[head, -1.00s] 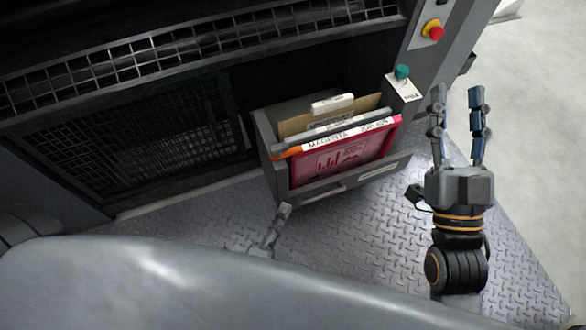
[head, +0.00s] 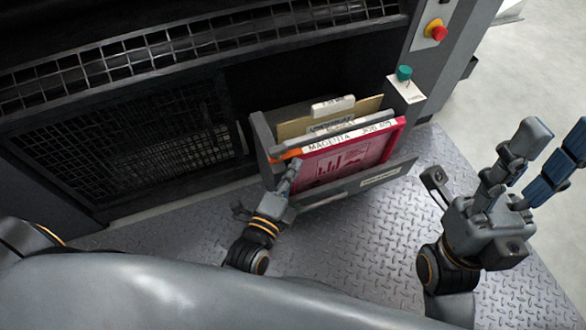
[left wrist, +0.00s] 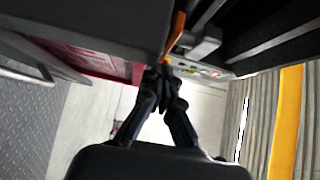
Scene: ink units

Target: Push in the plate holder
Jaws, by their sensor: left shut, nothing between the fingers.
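The plate holder (head: 263,140) is a grey drawer pulled out of the dark machine. It has a low labelled front panel (head: 392,178). A magenta plate (head: 345,162) with printed label stands in it, with other plates or sheets behind. My left gripper (head: 292,166) is shut and empty at the holder's left front, by the magenta plate's lower left; I cannot tell if it touches. In the left wrist view its fingertips (left wrist: 165,73) lie near the holder's dark wall (left wrist: 100,25). My right gripper (head: 557,135) is open and empty, to the right of the holder.
A green button (head: 404,73) on a post and a red emergency stop (head: 437,31) are at the machine's right. An orange piece (head: 286,155) sits at the holder's left edge. A mesh grille (head: 160,140) is left of it. Tread-plate floor (head: 370,235) lies open in front.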

